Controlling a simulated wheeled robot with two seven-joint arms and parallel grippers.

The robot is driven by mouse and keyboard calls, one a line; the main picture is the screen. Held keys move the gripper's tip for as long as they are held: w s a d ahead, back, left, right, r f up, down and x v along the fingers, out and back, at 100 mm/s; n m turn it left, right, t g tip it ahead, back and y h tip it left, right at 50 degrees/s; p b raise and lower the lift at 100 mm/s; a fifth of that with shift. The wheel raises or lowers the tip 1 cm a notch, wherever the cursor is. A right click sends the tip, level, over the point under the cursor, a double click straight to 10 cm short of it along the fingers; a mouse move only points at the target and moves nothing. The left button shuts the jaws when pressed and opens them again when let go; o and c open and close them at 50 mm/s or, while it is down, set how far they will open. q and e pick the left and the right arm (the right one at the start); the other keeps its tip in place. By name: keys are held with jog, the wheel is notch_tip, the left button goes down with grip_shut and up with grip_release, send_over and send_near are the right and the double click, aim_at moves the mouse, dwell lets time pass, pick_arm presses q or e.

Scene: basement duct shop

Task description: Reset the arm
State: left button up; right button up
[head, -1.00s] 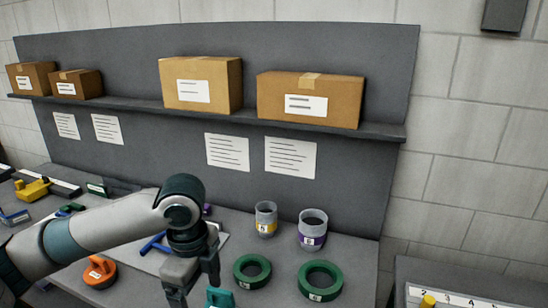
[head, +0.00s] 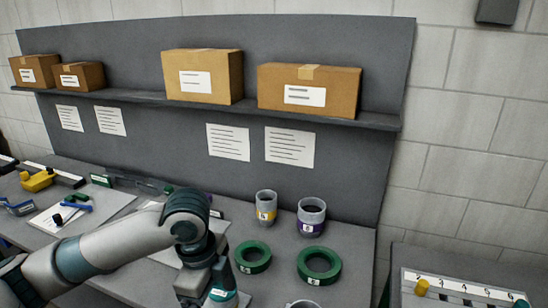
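My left arm comes in from the left over the workbench. My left gripper (head: 208,288) points down near the front edge of the picture. Its fingertips are cut off or hidden low in the head view. A teal piece with a white label (head: 222,298) shows right at the fingers. I cannot tell whether it is between them or behind them. My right gripper is not in view.
Two green rings (head: 253,257) (head: 319,265) lie right of my gripper. Behind them stand a yellow-banded cup (head: 266,207) and a purple-banded cup (head: 311,217). A shelf (head: 380,121) with several boxes is above. A numbered board (head: 470,286) lies at right.

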pick_arm(q)
jog(key=s+d+f+n+t+h, duration=0.1)
jog(key=s+d+f+n+h, duration=0.2)
jog(key=f, duration=0.4)
jog(key=s+d+f+n+t+h, duration=0.2)
jog(key=s+d+f+n, duration=0.25)
jog(key=f, duration=0.25)
jog(key=s+a+f+n+y, duration=0.3)
jog(key=s+a+f+n, duration=0.3)
jog(key=s+a, duration=0.25)
jog(key=s+a+f+n+y, duration=0.3)
jog(key=s+a+f+n, duration=0.2)
jog(key=s+a, duration=0.4)
notch_tip(320, 180, down, 31)
jog(key=b, duration=0.3)
jog(key=s+a+f+g+b, duration=0.2)
jog(key=s+a+f+b, duration=0.1)
jog(key=s+f, duration=1.4)
notch_tip(320, 180, down, 4)
jog(key=shift+s+a+r, duration=0.15)
jog(key=shift+s+a, duration=0.2)
jog(key=shift+a, duration=0.1)
